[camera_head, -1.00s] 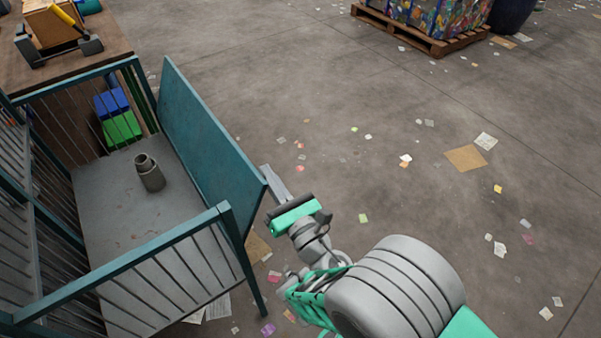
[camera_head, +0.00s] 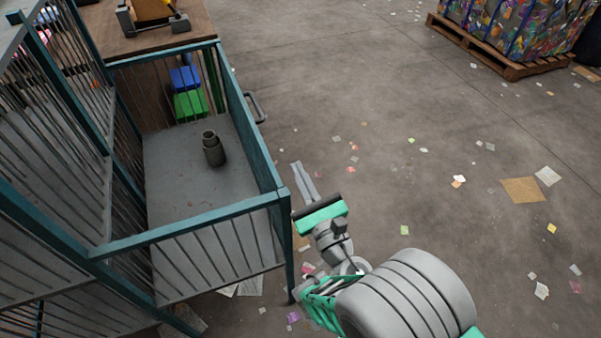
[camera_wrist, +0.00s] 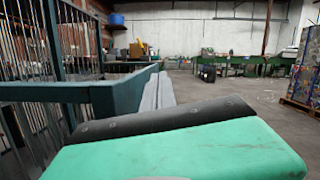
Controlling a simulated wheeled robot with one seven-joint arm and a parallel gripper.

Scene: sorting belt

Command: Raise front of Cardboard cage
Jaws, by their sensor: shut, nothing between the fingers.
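The cage (camera_head: 185,232) is a teal frame with thin grey bars and a grey floor, on the left in the head view. Its solid teal front panel (camera_head: 252,138) stands about upright along the right side, between the corner posts, with a dark handle (camera_head: 256,107) on its outer face. A dark grey bottle-shaped object (camera_head: 213,150) stands on the cage floor. My gripper (camera_head: 304,182) is outside the panel, to its right, shut and empty. In the wrist view, the shut fingers (camera_wrist: 158,90) point forward beside the teal frame (camera_wrist: 108,92); I cannot tell whether they touch it.
A brown table (camera_head: 150,30) with tools stands behind the cage. Blue and green blocks (camera_head: 188,92) show beyond the back bars. A pallet (camera_head: 490,58) with a strapped bale is at the upper right. Open floor with scattered paper lies right of my arm.

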